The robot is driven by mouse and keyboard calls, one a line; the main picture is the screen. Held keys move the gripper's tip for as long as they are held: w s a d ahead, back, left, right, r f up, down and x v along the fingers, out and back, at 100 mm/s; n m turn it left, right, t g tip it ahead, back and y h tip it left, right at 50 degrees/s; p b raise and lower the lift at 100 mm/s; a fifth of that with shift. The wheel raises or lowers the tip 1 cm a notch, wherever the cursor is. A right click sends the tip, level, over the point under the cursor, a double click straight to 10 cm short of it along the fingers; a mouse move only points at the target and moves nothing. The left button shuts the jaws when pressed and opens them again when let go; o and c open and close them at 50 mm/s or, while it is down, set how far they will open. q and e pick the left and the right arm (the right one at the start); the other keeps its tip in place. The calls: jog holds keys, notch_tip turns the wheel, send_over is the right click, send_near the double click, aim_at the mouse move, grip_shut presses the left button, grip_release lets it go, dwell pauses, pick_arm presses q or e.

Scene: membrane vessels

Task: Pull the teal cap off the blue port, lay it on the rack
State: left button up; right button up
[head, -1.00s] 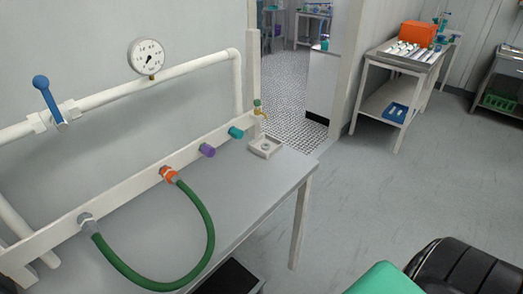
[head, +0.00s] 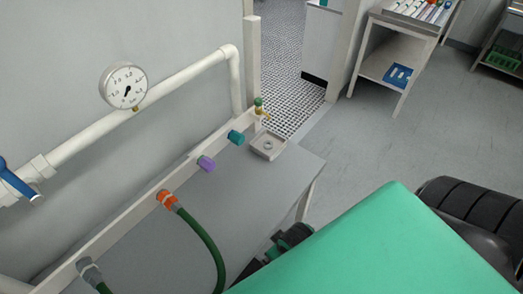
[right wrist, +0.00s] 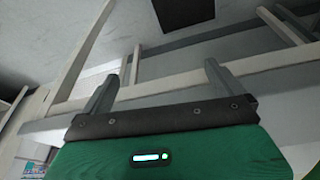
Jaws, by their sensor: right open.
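The teal cap (head: 236,137) is on the white rail along the wall, near its right end. No blue port surface shows there; the cap may cover it. My right gripper (right wrist: 160,75) shows two grey fingers spread wide with nothing between them in the right wrist view. In the head view the dark end of my right arm (head: 290,240) is at the right edge of the grey table, well in front of the cap and apart from it. Its fingertips are hidden there. I cannot tell which thing is the rack. My left gripper is out of view.
A purple cap (head: 206,163) and an orange collar (head: 166,198) with a green hose (head: 207,245) sit left on the rail. A square dish (head: 268,147) and brass tap (head: 260,110) stand right. A gauge (head: 124,86) is above. The grey tabletop (head: 262,185) is mostly bare.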

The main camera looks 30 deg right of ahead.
aim_at(242, 141)
jog(key=w+d+r+t+p, duration=0.1)
jog(key=w+r+t+p, duration=0.3)
jog(key=r, duration=0.8)
jog(key=w+d+t, duration=0.1)
jog(key=w, duration=0.3)
jog(key=w+d+f+t+b, duration=0.1)
jog(key=w+t, duration=0.1)
jog(key=w, duration=0.2)
jog(key=w+d+t+y+b, duration=0.1)
jog(key=w, duration=0.3)
jog(key=shift+w+f+t, duration=0.25)
jog(key=shift+w+t, duration=0.05)
jog(key=shift+w, duration=0.05)
jog(key=shift+w+d+r+n+t+y, duration=1.1)
jog(key=shift+w+d+t+y, duration=1.35)
jog(key=shift+w, duration=2.35)
pick_arm(q)
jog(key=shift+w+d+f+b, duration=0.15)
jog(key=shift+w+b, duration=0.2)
jog(key=shift+b, duration=0.45)
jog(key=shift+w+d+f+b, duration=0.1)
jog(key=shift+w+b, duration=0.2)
jog(key=shift+b, duration=0.45)
pick_arm(e)
jog(key=shift+r+x, duration=0.15)
jog(key=shift+x, duration=2)
jog(key=shift+r+x, duration=0.2)
jog(key=shift+x, duration=2)
jog(key=shift+d, duration=0.2)
